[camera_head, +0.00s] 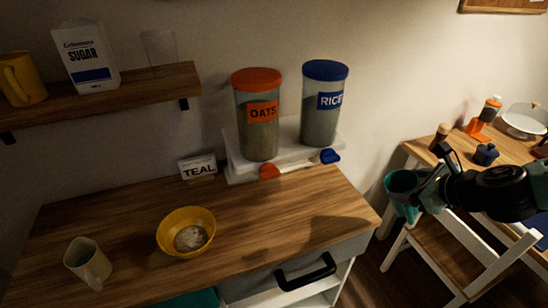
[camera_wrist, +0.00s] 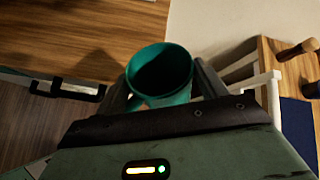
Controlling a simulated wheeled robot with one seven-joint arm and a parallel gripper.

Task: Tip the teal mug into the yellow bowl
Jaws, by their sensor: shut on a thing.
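The teal mug (camera_head: 403,186) is held in the air right of the cabinet, roughly upright, above the floor near a stool. My gripper (camera_head: 418,194) is shut on it. In the wrist view the teal mug (camera_wrist: 162,74) sits between the two fingers, with its dark inside facing the camera; I cannot tell what it contains. The yellow bowl (camera_head: 173,246) stands on the wooden cabinet top to the left, well apart from the mug. Something pale lies inside the bowl.
A beige cup (camera_head: 92,262) stands left of the bowl. OATS (camera_head: 257,137) and RICE (camera_head: 318,122) canisters stand on a white riser (camera_head: 232,163) at the back. The cabinet top's right front is clear. A white stool (camera_head: 450,262) is below my gripper.

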